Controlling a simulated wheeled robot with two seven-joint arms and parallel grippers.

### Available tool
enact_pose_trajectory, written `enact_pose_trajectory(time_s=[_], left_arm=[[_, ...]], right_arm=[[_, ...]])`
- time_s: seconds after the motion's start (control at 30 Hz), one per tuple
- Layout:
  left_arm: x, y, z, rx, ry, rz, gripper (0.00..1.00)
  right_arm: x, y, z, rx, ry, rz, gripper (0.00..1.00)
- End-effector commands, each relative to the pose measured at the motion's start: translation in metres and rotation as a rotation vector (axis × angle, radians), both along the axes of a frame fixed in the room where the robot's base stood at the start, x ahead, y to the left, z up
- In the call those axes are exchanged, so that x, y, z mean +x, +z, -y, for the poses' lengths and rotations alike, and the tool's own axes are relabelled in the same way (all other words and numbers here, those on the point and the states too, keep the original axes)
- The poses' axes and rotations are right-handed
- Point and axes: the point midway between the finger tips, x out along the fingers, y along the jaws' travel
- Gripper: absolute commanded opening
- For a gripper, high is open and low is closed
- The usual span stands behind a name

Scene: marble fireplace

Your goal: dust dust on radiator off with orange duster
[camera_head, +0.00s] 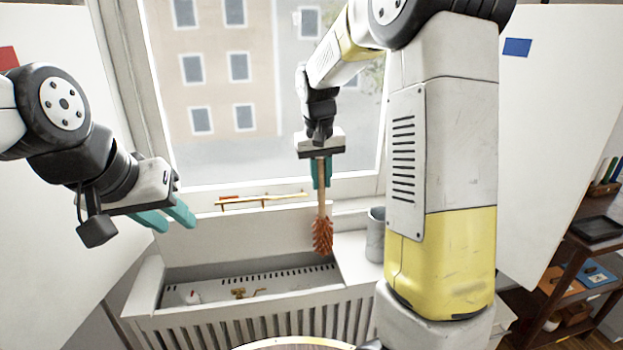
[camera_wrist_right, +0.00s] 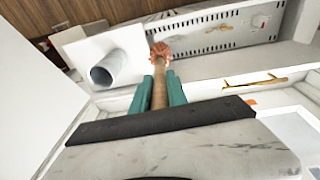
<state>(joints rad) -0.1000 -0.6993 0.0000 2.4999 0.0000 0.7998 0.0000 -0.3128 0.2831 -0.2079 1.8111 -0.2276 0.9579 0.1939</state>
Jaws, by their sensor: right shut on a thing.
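The orange duster (camera_head: 323,236) hangs head down from my right gripper (camera_head: 322,178), which is shut on its wooden handle. Its bristly head is above the right end of the radiator (camera_head: 250,325) under the window, and I cannot tell whether it touches anything. In the right wrist view the handle runs between the teal fingers of my right gripper (camera_wrist_right: 160,90) to the duster head (camera_wrist_right: 160,50). My left gripper (camera_head: 168,216) is open and empty, to the left of the radiator. I cannot make out the dust clearly on the radiator top.
A grey cylindrical cup (camera_head: 376,234) stands on the sill right of the duster; it also shows in the right wrist view (camera_wrist_right: 108,72). A thin wooden stick-like piece (camera_head: 262,199) lies by the window. Shelves (camera_head: 580,255) stand at the far right.

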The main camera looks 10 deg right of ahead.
Motion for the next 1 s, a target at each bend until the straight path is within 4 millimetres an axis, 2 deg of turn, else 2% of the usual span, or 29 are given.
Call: enact_pose_trajectory(time_s=[0.27,1.0], left_arm=[[0.0,0.0,0.0,0.0,0.0,0.001,0.32],[0.0,0.0,0.0,0.0,0.0,0.0,0.32]], right_arm=[[0.0,-0.014,0.0,0.0,0.0,-0.001,0.0],[-0.001,-0.118,0.0,-0.001,0.001,-0.003,0.0]])
